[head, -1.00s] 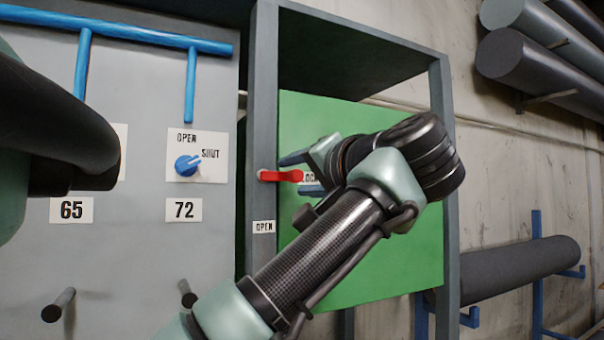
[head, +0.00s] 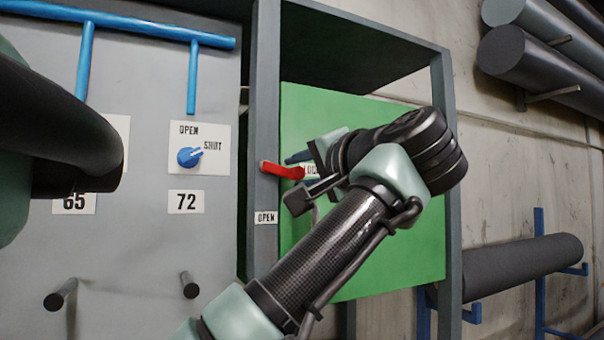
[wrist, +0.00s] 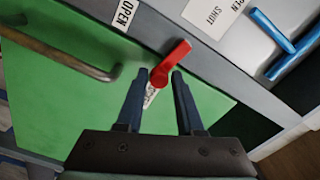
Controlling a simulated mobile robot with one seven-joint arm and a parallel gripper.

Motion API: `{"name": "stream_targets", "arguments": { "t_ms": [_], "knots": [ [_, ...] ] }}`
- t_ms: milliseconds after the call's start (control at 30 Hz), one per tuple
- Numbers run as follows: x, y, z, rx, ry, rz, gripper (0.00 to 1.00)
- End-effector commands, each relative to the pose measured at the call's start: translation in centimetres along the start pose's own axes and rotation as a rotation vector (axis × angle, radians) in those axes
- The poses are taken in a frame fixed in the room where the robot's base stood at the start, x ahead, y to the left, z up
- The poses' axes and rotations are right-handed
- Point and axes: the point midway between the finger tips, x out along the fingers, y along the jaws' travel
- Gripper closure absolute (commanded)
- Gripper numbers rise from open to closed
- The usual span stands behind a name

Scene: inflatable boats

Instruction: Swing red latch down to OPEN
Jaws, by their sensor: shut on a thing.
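The red latch (head: 281,170) is mounted on the grey post at the left edge of the green panel (head: 390,220). It points right toward a partly hidden label beginning "LOC" (head: 311,170) and tilts slightly down. An OPEN label (head: 265,218) is on the post below its pivot. My gripper (head: 298,172) comes from the right, its fingers around the latch's free end. In the wrist view the red latch (wrist: 174,60) has its free end between the two dark blue fingertips of my gripper (wrist: 160,76), closed on it.
A blue knob (head: 189,156) with OPEN and SHUT marks is on the grey board to the left. A bar handle (wrist: 70,55) crosses the green panel near my fingers. Grey rolls (head: 520,265) lie on racks to the right.

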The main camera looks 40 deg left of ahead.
Motion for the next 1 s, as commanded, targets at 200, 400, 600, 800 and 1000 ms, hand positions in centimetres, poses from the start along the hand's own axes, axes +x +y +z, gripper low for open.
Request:
{"name": "stream_targets", "arguments": {
  "t_ms": [200,400,600,800,1000],
  "knots": [
    [0.2,1.6,1.1,0.205,-0.01,0.016,1.0],
    [0.2,2.0,1.7,0.396,-0.009,0.016,1.0],
    [0.2,2.2,2.5,0.585,-0.007,0.016,1.0],
    [0.2,2.3,3.3,0.775,-0.007,0.016,1.0],
    [0.2,2.2,4.1,0.961,-0.006,0.016,1.0]
  ]
}}
